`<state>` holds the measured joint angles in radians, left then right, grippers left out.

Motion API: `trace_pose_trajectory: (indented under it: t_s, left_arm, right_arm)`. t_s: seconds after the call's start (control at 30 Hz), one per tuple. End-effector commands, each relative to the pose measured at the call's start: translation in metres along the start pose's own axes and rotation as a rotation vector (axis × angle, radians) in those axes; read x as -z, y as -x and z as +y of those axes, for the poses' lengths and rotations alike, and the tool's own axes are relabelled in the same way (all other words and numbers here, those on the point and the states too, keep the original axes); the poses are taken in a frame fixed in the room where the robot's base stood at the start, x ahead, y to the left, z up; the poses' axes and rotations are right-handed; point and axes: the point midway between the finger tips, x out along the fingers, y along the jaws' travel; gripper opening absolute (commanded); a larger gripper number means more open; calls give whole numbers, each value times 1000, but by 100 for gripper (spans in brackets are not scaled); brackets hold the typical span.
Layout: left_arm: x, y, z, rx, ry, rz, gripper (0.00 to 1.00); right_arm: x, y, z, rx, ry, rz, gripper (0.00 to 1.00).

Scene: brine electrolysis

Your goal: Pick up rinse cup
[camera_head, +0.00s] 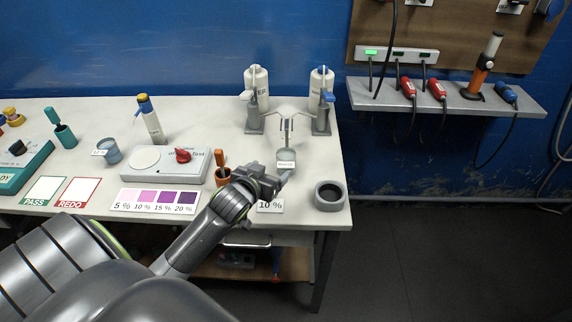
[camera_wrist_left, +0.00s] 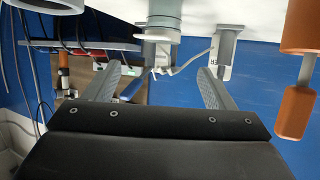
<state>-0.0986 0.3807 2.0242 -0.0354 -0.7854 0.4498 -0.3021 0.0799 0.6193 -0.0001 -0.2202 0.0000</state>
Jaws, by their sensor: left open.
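A small grey-green cup with a white label (camera_head: 286,156), which I take to be the rinse cup, stands at the right part of the bench, under the dispenser stand. Its label is too small to read surely. My left gripper (camera_head: 284,177) is just in front of it, low over the bench, and partly covers its lower part. In the left wrist view the gripper (camera_wrist_left: 160,72) is open, with nothing between its fingers. The grey-green cup (camera_wrist_left: 165,12) shows at the top, beyond the fingertips and roughly centred between them. My right gripper is not in view.
An orange-handled tool (camera_head: 221,157) in its brown holder stands close to the left of my wrist. A dark-centred grey round holder (camera_head: 330,193) is at the right front edge. Two white bottles (camera_head: 257,88) stand behind. Another labelled cup (camera_head: 110,152) is further left.

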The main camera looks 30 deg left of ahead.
Motion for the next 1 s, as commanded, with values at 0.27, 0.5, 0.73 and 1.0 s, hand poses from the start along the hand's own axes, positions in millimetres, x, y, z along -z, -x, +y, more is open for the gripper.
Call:
trace_pose_trajectory:
  t_s: [0.27,0.5,0.73,1.0]
  left_arm:
    - [1,-43,0,0,0,-1,77]
    - [0,-66,0,0,0,-1,77]
    - [1,-75,-1,0,0,-2,77]
    - [4,-104,-4,0,0,-2,77]
  right_arm:
    - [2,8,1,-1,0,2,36]
    - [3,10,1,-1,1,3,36]
    - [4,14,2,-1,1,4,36]
    - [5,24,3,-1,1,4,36]
